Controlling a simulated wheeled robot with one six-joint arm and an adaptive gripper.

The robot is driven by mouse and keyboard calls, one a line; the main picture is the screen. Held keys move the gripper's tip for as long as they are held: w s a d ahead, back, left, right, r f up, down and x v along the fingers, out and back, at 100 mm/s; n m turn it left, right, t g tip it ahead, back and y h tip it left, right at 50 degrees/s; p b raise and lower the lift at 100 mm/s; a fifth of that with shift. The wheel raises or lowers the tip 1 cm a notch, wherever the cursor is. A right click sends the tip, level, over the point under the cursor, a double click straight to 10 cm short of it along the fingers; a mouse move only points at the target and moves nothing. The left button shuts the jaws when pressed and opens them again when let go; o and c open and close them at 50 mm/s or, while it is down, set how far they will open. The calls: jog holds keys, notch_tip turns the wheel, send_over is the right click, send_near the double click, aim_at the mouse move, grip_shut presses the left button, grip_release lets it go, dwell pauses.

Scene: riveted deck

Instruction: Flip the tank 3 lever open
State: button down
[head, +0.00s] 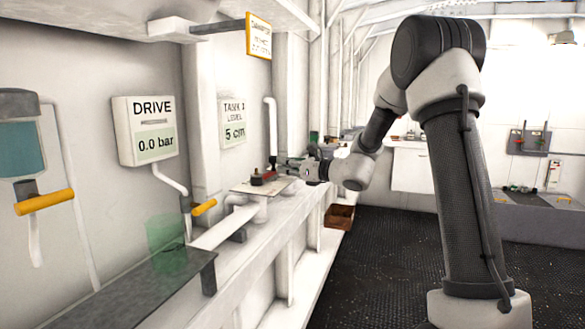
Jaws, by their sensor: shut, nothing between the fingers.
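My gripper (290,162) is at the far end of the wall bench, its fingers pointing left, shut and empty. A small red part (269,175), possibly a lever handle, shows just left of and below the fingertips, by a white vertical pipe (271,128). I cannot tell whether the fingers touch it. A wall sign (234,120) reads TANK with an unclear number, LEVEL, 5 cm. Two yellow-orange lever handles are nearer: one (45,202) below a blue-filled container, one (204,207) on the pipe below the DRIVE display. Which lever belongs to tank 3 is not readable.
The DRIVE display (146,131) reads 0.0 bar. A black knob (257,178) stands on a plate below my gripper. A translucent green cylinder (165,242) stands on the dark near shelf (130,295). A brown box (339,217) sits beside the bench. The dark floor (385,260) is open.

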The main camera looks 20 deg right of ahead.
jog(key=shift+w+a, duration=0.1)
jog(key=shift+w+a, duration=0.45)
jog(key=shift+w, duration=0.15)
jog(key=shift+r, duration=0.1)
jog(key=shift+d, duration=0.1)
